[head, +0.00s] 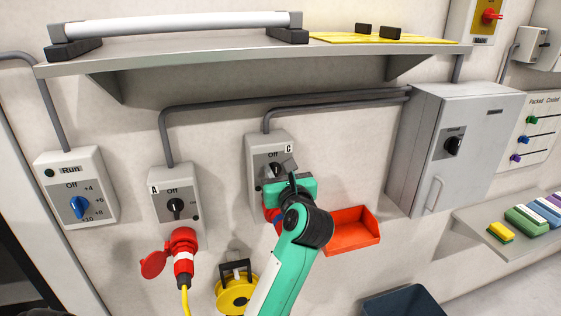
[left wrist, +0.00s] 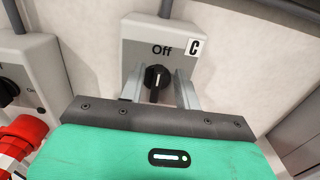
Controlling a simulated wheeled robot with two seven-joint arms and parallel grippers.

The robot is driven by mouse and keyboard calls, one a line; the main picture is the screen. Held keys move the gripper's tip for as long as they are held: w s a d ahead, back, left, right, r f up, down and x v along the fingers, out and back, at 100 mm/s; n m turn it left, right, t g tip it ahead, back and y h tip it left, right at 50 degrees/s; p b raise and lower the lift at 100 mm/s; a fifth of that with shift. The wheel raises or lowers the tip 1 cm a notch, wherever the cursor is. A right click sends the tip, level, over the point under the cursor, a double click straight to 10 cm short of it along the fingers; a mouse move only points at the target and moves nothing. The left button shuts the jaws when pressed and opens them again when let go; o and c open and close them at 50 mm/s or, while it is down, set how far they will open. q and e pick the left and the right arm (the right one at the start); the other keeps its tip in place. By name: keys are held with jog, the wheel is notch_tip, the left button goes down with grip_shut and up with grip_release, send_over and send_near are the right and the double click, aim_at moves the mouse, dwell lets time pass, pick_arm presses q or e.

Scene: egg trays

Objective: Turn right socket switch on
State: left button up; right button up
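The right socket box, marked C (head: 260,148), is on the wall in the head view, right of box A. In the left wrist view its black rotary switch (left wrist: 157,77) sits below the word "Off", its light mark roughly upright. My left gripper (head: 281,170) is in front of this box and covers its lower part in the head view. In the left wrist view the left gripper (left wrist: 159,88) is open, one finger on each side of the switch, with gaps visible. I cannot tell whether the fingertips reach the box face. My right gripper is not in view.
Socket box A (head: 160,190) has a red plug (head: 183,243) with a yellow cable below it. A grey shelf (head: 220,58) juts out above. A red-orange bin (head: 352,232) is right of my arm, and a grey cabinet (head: 425,150) stands farther right.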

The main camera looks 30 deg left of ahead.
pick_arm(q)
jog(key=shift+w+a, duration=0.2)
jog(key=shift+s+r, duration=0.1)
jog(key=shift+s, duration=0.05)
jog(key=c, duration=0.7)
grip_shut()
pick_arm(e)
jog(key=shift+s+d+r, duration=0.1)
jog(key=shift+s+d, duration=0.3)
